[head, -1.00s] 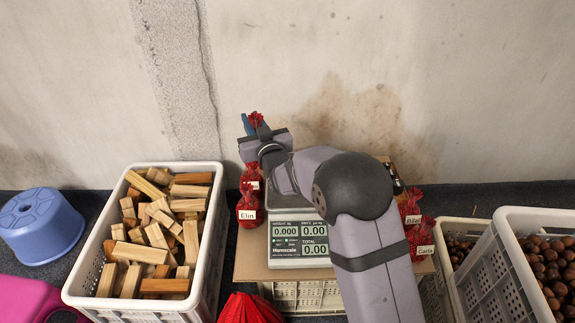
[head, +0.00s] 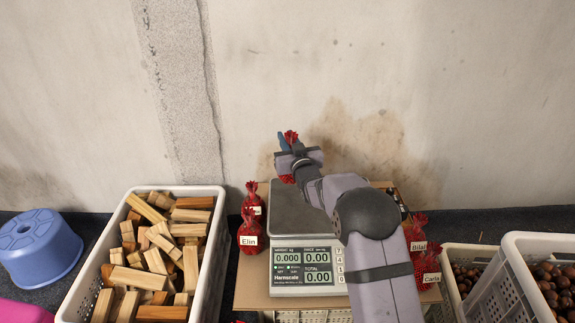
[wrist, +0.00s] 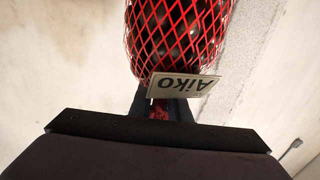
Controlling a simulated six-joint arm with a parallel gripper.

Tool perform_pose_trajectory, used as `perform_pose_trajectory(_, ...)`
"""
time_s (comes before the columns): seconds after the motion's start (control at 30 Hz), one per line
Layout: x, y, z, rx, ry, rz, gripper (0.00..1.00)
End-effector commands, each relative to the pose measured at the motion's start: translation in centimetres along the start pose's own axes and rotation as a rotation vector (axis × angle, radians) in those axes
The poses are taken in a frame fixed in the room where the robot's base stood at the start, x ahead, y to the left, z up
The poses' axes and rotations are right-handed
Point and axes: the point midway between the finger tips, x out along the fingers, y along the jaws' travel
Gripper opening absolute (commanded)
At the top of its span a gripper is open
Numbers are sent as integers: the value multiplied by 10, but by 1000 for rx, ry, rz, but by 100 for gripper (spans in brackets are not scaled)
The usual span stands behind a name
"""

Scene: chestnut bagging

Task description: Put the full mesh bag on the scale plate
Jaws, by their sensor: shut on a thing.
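My gripper (head: 288,146) is shut on the neck of a full red mesh bag (wrist: 178,38), raised over the back of the scale. In the wrist view dark chestnuts show through the netting, and a white tag (wrist: 183,84) reads "Aiko". In the head view only the red top (head: 291,136) and a bit of red below the gripper show; the rest is hidden. The grey scale plate (head: 287,215) lies below, partly covered by my arm. It looks bare where visible, and the weight display (head: 302,265) reads 0.000.
Tagged red bags stand left of the scale, one reading "Elin" (head: 250,230), and right of it, "Bilal" (head: 418,232) and "Carla" (head: 430,264). A crate of wood blocks (head: 219,240) is left; crates of chestnuts (head: 515,262) are right.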

Motion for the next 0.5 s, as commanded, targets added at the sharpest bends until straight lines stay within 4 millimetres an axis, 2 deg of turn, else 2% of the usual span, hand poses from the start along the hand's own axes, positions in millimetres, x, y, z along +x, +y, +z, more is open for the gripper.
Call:
perform_pose_trajectory(0.1,0,0,12,0,4,0,0)
perform_pose_trajectory(0.33,0,0,17,-1,4,0,0)
perform_pose_trajectory(0.5,0,0,39,-1,2,-1,0)
